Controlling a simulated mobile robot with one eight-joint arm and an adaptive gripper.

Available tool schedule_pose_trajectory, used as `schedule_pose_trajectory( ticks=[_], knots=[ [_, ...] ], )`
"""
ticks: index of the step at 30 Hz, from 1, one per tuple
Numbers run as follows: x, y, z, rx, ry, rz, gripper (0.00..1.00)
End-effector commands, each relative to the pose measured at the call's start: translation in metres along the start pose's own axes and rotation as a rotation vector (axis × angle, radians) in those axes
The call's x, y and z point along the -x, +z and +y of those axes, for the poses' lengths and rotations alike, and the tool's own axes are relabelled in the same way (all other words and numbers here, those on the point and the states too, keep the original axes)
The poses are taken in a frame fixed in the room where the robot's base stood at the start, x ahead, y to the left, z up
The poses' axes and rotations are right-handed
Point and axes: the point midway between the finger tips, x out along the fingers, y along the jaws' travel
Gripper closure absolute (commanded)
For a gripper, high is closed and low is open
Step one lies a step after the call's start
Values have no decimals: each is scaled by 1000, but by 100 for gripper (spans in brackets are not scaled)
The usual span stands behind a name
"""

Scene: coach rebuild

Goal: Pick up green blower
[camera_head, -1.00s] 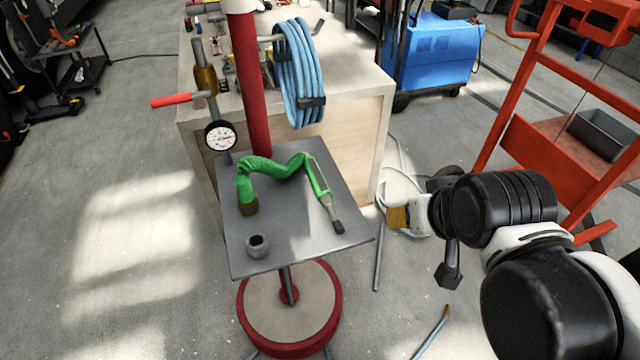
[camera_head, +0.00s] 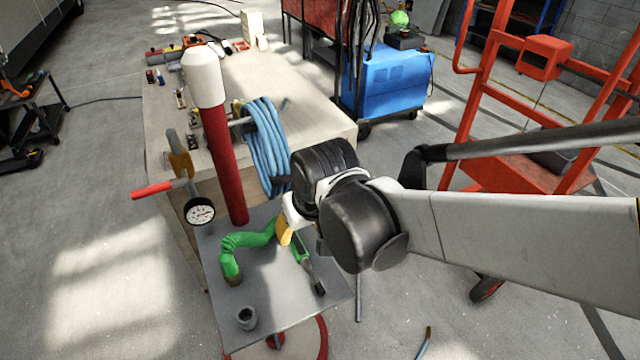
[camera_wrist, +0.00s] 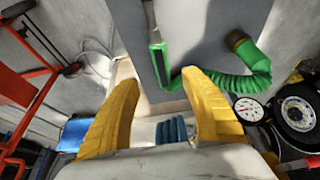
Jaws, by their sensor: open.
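The green blower (camera_head: 247,240) lies on a small grey metal tray (camera_head: 277,299) on a red stand. Its ribbed green hose bends to a brown end at left, and a green handle with a dark tip lies at right. In the wrist view the green hose (camera_wrist: 228,84) curves beyond my fingers, with the handle (camera_wrist: 158,62) to its left. My gripper (camera_wrist: 160,100) has two yellow fingers spread wide, with nothing between them. In the head view the yellow finger (camera_head: 284,234) shows above the blower's middle, and my arm hides part of it.
A grey ring-shaped cup (camera_head: 246,318) stands on the tray's front. A coiled blue hose (camera_head: 265,150) hangs there beside a workbench (camera_head: 310,105). An orange-red frame (camera_head: 478,80) stands right.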

Motion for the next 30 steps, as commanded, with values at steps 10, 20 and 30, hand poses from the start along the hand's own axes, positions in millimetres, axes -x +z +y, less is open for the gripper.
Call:
schedule_pose_trajectory(
  ticks=[10,20,30],
  knots=[
    [-50,0,0,-1,1,1,46],
    [-95,-2,-1,-1,1,1,46],
    [-101,-2,-1,-1,1,1,50]
  ],
)
